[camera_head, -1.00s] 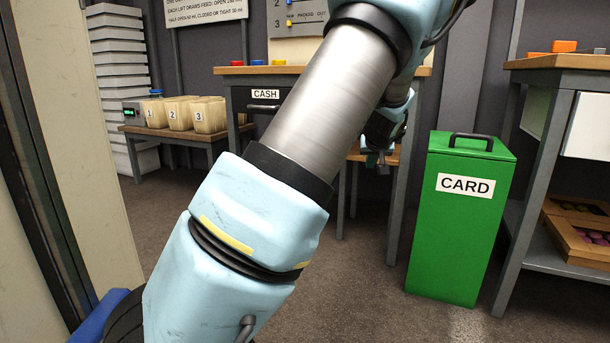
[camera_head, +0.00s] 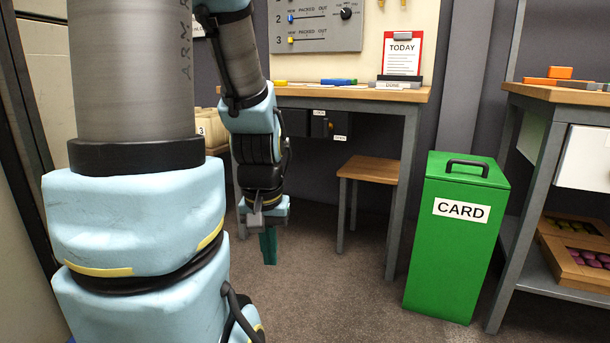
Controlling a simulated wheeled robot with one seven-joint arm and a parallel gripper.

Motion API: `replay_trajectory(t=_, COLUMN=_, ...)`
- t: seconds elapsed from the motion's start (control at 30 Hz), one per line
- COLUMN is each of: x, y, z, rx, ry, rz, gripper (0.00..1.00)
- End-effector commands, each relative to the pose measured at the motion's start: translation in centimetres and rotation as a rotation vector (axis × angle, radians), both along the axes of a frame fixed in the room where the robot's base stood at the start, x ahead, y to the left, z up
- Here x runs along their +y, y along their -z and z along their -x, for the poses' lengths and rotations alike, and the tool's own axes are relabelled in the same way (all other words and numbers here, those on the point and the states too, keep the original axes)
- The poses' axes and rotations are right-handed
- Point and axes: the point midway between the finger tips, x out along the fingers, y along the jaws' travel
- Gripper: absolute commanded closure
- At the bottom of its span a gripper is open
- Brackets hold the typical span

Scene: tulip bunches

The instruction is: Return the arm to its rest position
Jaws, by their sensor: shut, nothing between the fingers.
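My arm fills the left of the head view, with pale blue joints and grey tubes. Its forearm hangs down in front of the left part of the workbench (camera_head: 330,91). My gripper (camera_head: 268,250) points down at the end of it, above the floor and left of the wooden stool (camera_head: 370,169). Its dark teal fingers look shut and empty. They stand clear of the bench and the stool. My arm hides the left end of the bench and most of the tubs behind it.
A green CARD bin (camera_head: 455,260) stands on the floor at the right. A second bench (camera_head: 560,94) with a lower shelf is at the far right. A clipboard marked TODAY (camera_head: 401,55) stands on the workbench. Open floor (camera_head: 330,290) lies between my arm and the bin.

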Motion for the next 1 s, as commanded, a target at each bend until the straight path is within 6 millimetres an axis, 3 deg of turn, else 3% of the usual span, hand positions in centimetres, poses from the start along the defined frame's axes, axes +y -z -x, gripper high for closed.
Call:
replay_trajectory(t=0.03, x=0.0, y=-1.6, z=-0.2, rx=-0.003, ry=0.000, rz=0.000, gripper=1.00)
replay_trajectory(t=0.37, x=-0.1, y=-7.9, z=-0.3, rx=-0.004, ry=-0.001, rz=0.001, gripper=1.00)
replay_trajectory(t=1.0, x=-0.1, y=-24.1, z=-0.4, rx=-0.005, ry=-0.002, rz=0.001, gripper=1.00)
